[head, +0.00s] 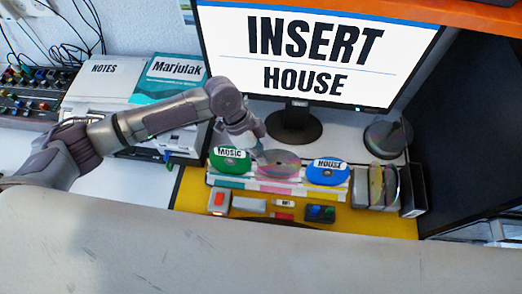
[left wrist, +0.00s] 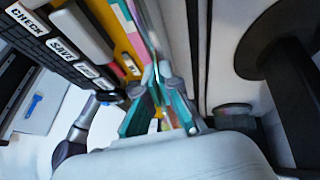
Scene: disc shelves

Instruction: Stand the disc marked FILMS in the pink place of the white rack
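The white rack (head: 238,184) stands on the yellow mat below the monitor. A green MUSIC disc (head: 230,160) stands at its left and a blue HOUSE disc (head: 327,173) at its right. Between them, at the pink place (head: 276,186), is a shiny disc (head: 280,163) that leans back. No FILMS label can be read on it. My left gripper (head: 261,146) is at this disc's upper left edge. In the left wrist view its teal-padded fingers (left wrist: 157,78) close together around a thin edge. Whether the disc rests on the rack is unclear. My right gripper is out of view.
The monitor (head: 310,55) reads INSERT HOUSE; its foot (head: 294,128) is close behind the rack. Upright discs and cases (head: 380,187) stand right of it. Small devices (head: 250,205) lie in front. A printer with notes (head: 105,80) is at left.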

